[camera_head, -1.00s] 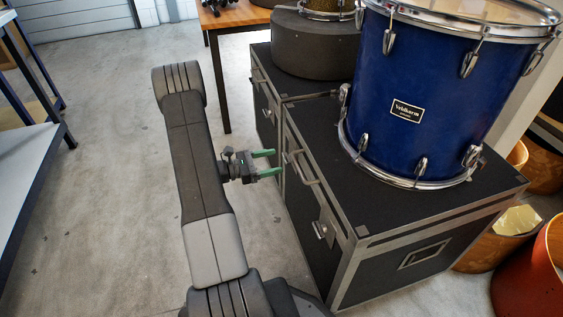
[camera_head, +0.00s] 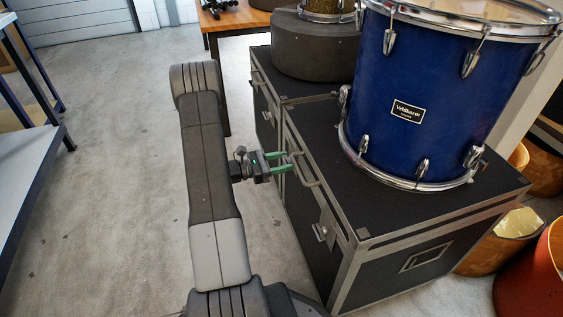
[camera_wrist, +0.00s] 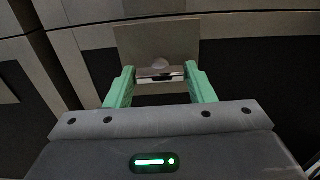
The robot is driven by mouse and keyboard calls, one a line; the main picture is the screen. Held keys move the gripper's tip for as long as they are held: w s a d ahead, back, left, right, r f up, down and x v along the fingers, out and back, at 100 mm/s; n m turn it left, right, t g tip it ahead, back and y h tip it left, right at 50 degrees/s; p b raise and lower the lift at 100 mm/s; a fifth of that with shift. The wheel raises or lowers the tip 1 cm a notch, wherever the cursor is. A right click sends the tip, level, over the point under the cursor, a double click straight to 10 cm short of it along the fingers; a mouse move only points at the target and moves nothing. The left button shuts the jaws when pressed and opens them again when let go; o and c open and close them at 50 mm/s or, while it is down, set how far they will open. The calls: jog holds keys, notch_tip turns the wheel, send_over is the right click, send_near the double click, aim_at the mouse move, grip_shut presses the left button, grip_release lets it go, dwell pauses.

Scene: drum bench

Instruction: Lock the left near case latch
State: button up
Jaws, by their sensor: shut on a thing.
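The near case (camera_head: 375,225) is black with metal edges. Its left latch (camera_wrist: 160,74) shows in the wrist view as a short shiny metal bar on a grey plate (camera_wrist: 155,37). My gripper (camera_head: 289,161) has green fingers and reaches the left part of the case's front face. In the wrist view my gripper (camera_wrist: 160,78) has its fingers shut on the two ends of the bar. In the head view the fingers mostly hide this latch. The case's other latch (camera_head: 320,231) is farther right on the same face, clear of my gripper.
A blue drum (camera_head: 430,95) stands on the case. A second case (camera_head: 262,95) stands behind, with a dark round case (camera_head: 315,45) on top. The floor at left is free.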

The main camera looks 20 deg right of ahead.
jog(key=shift+n+p, duration=0.3)
jog(key=n+p, duration=0.2)
jog(key=shift+r+n, duration=0.2)
jog(key=shift+n, duration=0.1)
jog(key=n+p, duration=0.3)
jog(key=n, duration=0.2)
jog(key=shift+p, duration=0.4)
jog(key=n+p, duration=0.2)
jog(key=n, duration=0.2)
jog(key=shift+f+n, duration=0.1)
jog(key=shift+n, duration=0.3)
jog(key=n+p, duration=0.1)
jog(key=n, duration=0.3)
jog(key=shift+f+n, duration=0.1)
jog(key=shift+n, duration=0.3)
jog(key=o, duration=1)
jog(key=shift+p, duration=0.3)
jog(key=a, duration=0.4)
jog(key=a+p, duration=0.1)
jog(key=a, duration=0.8)
jog(key=shift+w+a, duration=0.4)
